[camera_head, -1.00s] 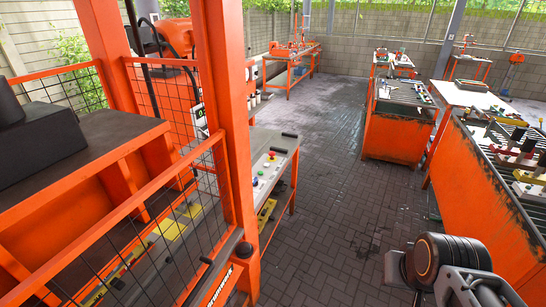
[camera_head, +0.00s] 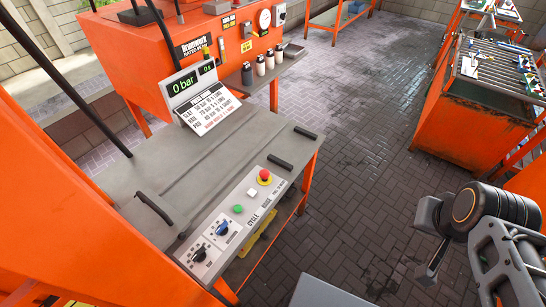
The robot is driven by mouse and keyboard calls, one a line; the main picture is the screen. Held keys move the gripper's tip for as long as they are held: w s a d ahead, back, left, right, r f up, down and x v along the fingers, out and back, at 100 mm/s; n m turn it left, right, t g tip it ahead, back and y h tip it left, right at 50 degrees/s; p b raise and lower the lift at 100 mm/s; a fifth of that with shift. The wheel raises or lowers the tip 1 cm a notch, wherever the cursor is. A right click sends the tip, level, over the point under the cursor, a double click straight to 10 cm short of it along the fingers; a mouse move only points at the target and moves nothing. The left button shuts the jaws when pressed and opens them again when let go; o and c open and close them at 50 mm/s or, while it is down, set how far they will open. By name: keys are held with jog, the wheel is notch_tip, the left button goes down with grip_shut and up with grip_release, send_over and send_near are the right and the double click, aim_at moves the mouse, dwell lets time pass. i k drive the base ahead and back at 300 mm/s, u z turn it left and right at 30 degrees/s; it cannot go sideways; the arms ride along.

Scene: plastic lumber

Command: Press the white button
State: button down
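A blue knob (camera_head: 222,228) and a black knob (camera_head: 199,254) are further down the same panel. Parts of my arm show at the lower right, well apart from the panel. My gripper's fingertips cannot be made out in this view. Nothing touches the white button.
The grey bench top (camera_head: 190,150) carries dark handles. A display reading 0 bar (camera_head: 186,86) stands behind it on an orange machine (camera_head: 150,45). An orange post (camera_head: 60,215) fills the left foreground. Open paved floor (camera_head: 350,190) lies right of the bench, before an orange roller table (camera_head: 455,125).

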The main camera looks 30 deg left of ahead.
aim_at(251, 192)
jog(key=i, duration=1.05)
jog(key=u, duration=4.5)
